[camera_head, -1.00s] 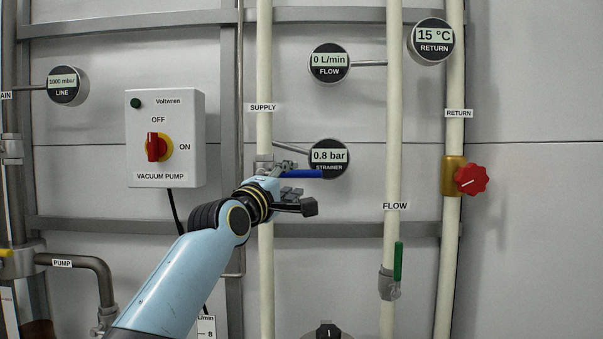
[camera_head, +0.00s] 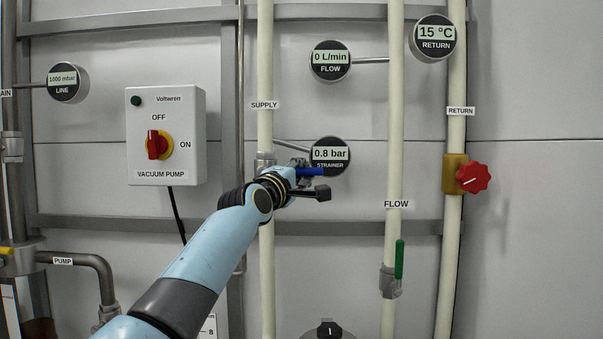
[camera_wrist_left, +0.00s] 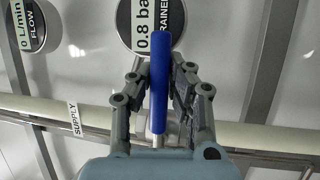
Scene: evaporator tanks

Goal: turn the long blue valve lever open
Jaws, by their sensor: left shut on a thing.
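The long blue valve lever (camera_head: 312,172) sits on the supply pipe (camera_head: 265,60) and points right, about level, across the pipe in the head view. In the left wrist view the blue lever (camera_wrist_left: 159,85) lies between the two fingers of my left gripper (camera_wrist_left: 160,82). My left gripper (camera_head: 300,172) is shut on the lever near the pipe, with the lever's end sticking out past the fingers. The valve body (camera_head: 264,160) is partly hidden behind my left gripper. My right gripper is not in view.
The strainer gauge (camera_head: 330,156) reads 0.8 bar, just behind the lever's end. The flow gauge (camera_head: 331,60) reads 0 L/min. The flow pipe (camera_head: 394,130) with a green lever (camera_head: 399,259) stands right. The vacuum pump box (camera_head: 166,136) is left.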

